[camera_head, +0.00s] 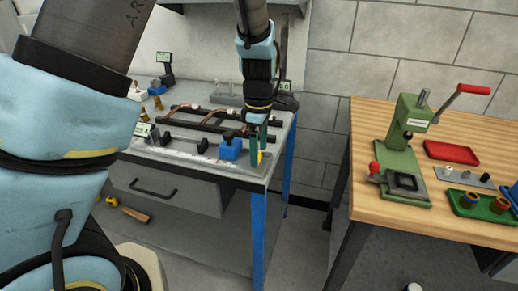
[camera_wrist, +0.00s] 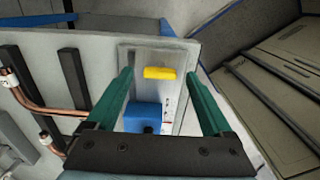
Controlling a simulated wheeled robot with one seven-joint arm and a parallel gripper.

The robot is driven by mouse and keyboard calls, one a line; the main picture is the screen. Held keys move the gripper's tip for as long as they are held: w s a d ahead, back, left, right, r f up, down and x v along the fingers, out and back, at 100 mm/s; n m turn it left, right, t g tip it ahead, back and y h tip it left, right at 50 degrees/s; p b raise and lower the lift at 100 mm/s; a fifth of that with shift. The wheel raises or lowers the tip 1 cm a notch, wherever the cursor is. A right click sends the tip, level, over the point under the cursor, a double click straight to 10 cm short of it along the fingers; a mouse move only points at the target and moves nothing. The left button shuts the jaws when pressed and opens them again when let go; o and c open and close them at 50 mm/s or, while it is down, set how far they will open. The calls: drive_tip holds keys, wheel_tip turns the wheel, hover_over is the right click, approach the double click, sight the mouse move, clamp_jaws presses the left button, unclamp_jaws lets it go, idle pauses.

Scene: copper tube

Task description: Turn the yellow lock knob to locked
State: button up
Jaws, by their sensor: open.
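The yellow lock knob (camera_wrist: 165,73) is a short bar lying crosswise on a grey metal plate (camera_wrist: 138,54) in the wrist view. In the head view only a sliver of the knob (camera_head: 260,157) shows beside my fingers. My gripper (camera_wrist: 158,80) has two green fingers, spread wide and empty, with the knob between their tips in the picture. I cannot tell how far above the knob they are. In the head view my gripper (camera_head: 257,152) points down over the table's right front corner. A blue block (camera_wrist: 143,116) sits on the plate near the knob; it also shows in the head view (camera_head: 231,149).
Copper tubes (camera_head: 192,117) lie across black rails (camera_head: 210,125) left of my gripper. The grey table's edge (camera_head: 262,184) is close to the knob. A wooden table (camera_head: 375,208) with a green press (camera_head: 405,150) stands to the right, across a floor gap.

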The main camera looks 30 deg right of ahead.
drive_tip(key=shift+f, duration=0.4)
drive_tip(key=shift+c, duration=0.2)
clamp_jaws()
idle(0.3)
